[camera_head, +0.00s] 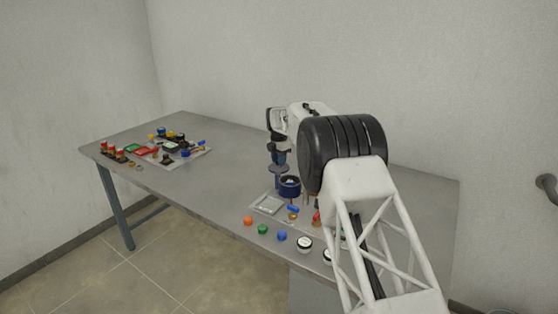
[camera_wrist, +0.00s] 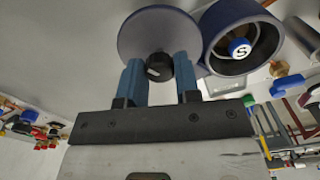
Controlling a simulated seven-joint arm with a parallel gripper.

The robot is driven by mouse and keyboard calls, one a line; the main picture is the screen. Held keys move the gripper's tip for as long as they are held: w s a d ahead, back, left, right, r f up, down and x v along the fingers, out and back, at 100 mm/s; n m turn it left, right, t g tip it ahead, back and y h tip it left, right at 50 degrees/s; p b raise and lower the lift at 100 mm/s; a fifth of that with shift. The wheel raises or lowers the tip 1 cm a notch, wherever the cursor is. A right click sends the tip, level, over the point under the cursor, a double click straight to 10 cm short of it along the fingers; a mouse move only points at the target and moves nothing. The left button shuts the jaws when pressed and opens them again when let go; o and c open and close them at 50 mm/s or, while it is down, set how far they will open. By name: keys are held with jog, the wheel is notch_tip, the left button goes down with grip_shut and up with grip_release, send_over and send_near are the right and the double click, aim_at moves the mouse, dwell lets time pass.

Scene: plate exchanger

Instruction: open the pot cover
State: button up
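The pot cover (camera_wrist: 135,32) is a grey-blue disc with a black knob. My gripper (camera_wrist: 160,68) has its two blue fingers shut on the knob, one on each side. In the head view the cover (camera_head: 279,170) is under my gripper (camera_head: 278,159), above and left of the pot. The pot (camera_head: 290,187) is a round dark blue vessel on the table. In the wrist view the pot (camera_wrist: 222,62) is open, with a blue knob marked S inside it. The cover is off the pot's opening. The knob is partly hidden by the fingers.
A silver tray (camera_head: 268,205) stands left of the pot. Several coloured knobs line the table's front edge, including an orange one (camera_head: 248,220). A board of coloured parts (camera_head: 186,158) lies at the left. The table between (camera_head: 225,175) is bare.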

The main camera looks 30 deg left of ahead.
jog(key=o, duration=0.4)
jog(key=shift+r, duration=0.1)
jog(key=shift+r, duration=3.8)
